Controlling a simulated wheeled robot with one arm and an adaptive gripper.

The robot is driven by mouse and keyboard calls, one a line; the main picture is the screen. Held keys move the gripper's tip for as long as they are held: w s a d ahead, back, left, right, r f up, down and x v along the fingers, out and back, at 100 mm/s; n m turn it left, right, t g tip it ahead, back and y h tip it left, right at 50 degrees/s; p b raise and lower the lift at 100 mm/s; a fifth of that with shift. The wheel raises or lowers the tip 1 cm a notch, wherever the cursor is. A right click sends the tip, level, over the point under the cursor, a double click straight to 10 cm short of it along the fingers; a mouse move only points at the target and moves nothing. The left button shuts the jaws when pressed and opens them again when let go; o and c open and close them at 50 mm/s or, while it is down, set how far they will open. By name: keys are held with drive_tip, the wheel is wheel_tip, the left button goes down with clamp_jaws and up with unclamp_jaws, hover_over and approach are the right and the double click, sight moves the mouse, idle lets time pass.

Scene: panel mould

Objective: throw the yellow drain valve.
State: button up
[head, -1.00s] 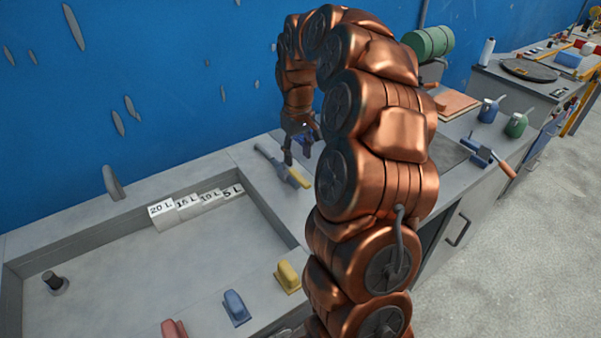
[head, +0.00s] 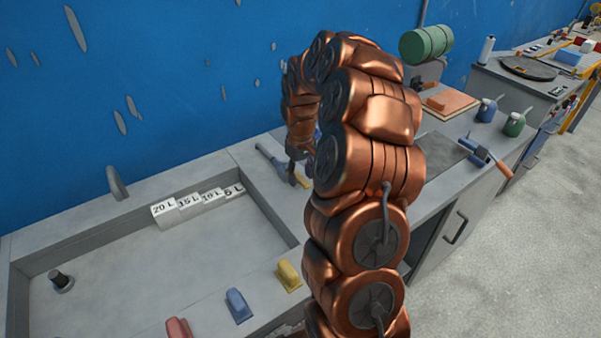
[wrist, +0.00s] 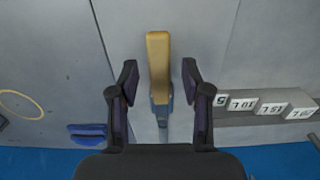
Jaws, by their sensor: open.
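A lever with a yellow grip (head: 302,181) and a grey stem (head: 268,156) is on the counter, just right of the basin. In the wrist view its yellow grip (wrist: 159,62) points up the picture and its grey stem runs down behind my gripper's body. My gripper (wrist: 160,75) is open, one finger on each side of the lever, with gaps showing on both sides. In the head view my gripper (head: 293,168) is low over the lever, partly hidden by my arm. A separate yellow block-like handle (head: 289,276) sits on the basin's front rim.
Blue (head: 238,306) and red (head: 178,328) handles sit on the front rim. White volume blocks (head: 198,202) line the basin's back. A dark plug-like post (head: 57,281) stands in the basin (head: 150,265). A blue object (wrist: 88,131) lies beside my gripper.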

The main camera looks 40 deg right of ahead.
drive_tip(key=shift+c, duration=0.2)
clamp_jaws()
idle(0.4)
